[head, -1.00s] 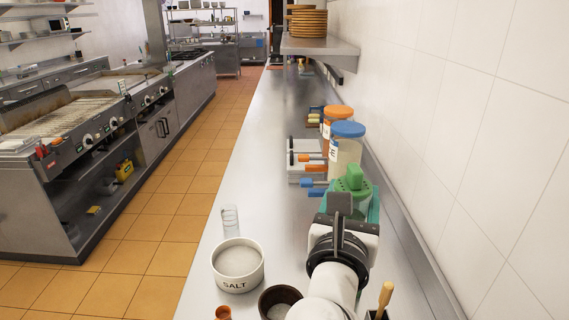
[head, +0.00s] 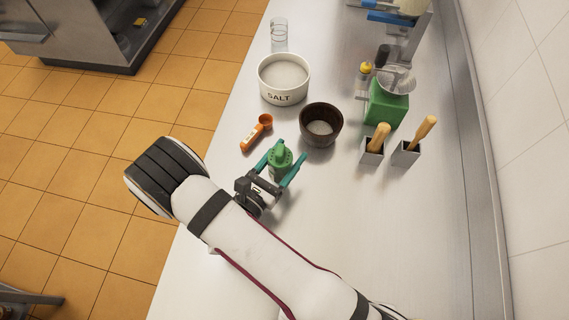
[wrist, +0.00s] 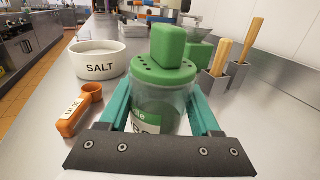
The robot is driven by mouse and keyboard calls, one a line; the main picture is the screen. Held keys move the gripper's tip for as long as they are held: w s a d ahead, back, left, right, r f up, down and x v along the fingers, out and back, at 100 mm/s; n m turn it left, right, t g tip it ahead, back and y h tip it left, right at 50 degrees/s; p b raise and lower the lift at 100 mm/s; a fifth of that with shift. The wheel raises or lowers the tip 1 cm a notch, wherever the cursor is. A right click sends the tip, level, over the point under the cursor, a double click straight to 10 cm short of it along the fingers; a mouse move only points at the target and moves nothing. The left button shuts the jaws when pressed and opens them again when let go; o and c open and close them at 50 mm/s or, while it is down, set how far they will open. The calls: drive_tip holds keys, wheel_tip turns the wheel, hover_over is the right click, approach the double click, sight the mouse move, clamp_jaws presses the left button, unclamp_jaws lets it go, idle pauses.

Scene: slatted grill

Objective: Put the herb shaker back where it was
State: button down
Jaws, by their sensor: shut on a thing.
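The herb shaker (head: 282,162) has a clear body with a partly hidden label, and a green lid with holes and a raised green block on top. My gripper (head: 288,152) has teal fingers closed on both sides of its body. The shaker looks upright over the near part of the steel counter (head: 350,225). In the wrist view the shaker (wrist: 162,105) fills the middle, between the two fingers (wrist: 163,103). Its base is hidden by the dark gripper bar, so I cannot tell whether it touches the counter.
An orange measuring spoon (head: 257,132), a white SALT bowl (head: 284,94) and a dark bowl (head: 321,138) lie just beyond. A glass (head: 279,36), a green-based device (head: 386,106) and two metal holders (head: 371,155) (head: 405,156) stand farther back or right. The near right counter is clear.

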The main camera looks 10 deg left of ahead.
wheel_tip(320, 180, down, 5)
drive_tip(key=shift+r, duration=0.1)
drive_tip(key=shift+c, duration=0.5)
unclamp_jaws()
drive_tip(key=v, duration=1.2)
